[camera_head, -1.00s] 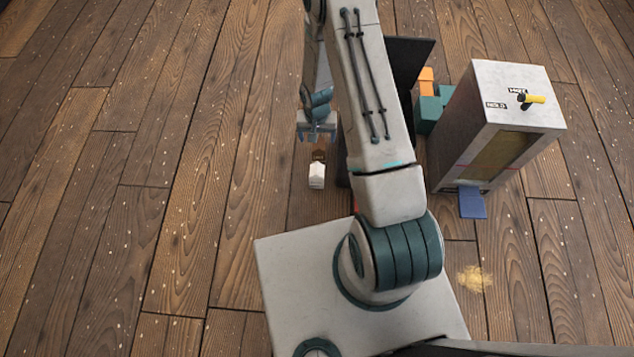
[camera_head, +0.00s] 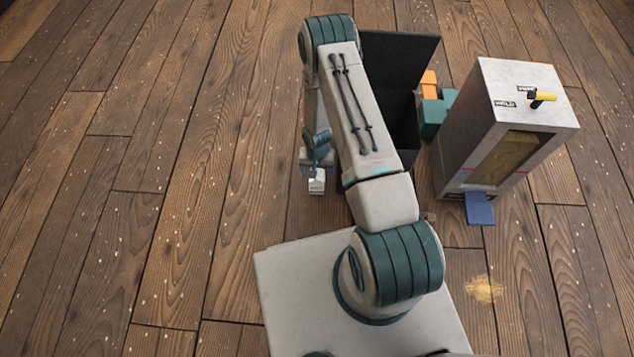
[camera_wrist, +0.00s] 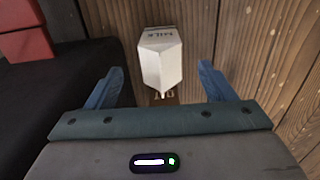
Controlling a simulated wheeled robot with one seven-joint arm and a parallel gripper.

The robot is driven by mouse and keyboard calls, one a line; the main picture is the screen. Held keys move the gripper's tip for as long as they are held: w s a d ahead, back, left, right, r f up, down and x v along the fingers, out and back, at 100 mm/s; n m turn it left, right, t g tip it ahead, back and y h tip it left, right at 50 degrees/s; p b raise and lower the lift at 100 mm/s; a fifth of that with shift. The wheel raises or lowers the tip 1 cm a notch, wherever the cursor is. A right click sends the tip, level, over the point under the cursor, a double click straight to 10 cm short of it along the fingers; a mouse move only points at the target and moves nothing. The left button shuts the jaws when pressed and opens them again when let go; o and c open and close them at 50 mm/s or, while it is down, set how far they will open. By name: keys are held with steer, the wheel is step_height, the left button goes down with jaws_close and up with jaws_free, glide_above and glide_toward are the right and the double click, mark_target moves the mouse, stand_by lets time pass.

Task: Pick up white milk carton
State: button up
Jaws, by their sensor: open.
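The white milk carton (camera_head: 317,183) stands on the wooden floor just left of my arm, partly hidden by my gripper in the head view. In the wrist view the carton (camera_wrist: 161,60) shows dark lettering on its white side and lies ahead, between the lines of the two fingers. My gripper (camera_wrist: 165,86) is open, with its blue fingers spread on either side of the carton's near end. I cannot tell whether a finger touches it. In the head view my gripper (camera_head: 317,168) is close by the carton.
A black open bin (camera_head: 405,125) stands right of the carton; red blocks (camera_wrist: 25,32) show in the wrist view's corner. A grey machine (camera_head: 500,135) with a yellow-tipped lever and blue tray (camera_head: 479,208) stands farther right. Green (camera_head: 433,118) and orange (camera_head: 429,84) blocks sit between. The floor at left is clear.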

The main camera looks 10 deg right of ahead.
mark_target(317, 180)
step_height(317, 180, down, 5)
steer(key=b, duration=0.2)
steer(key=shift+s+b, duration=0.1)
steer(key=shift+b, duration=0.2)
steer(key=c, duration=1.3)
steer(key=shift+r, duration=0.1)
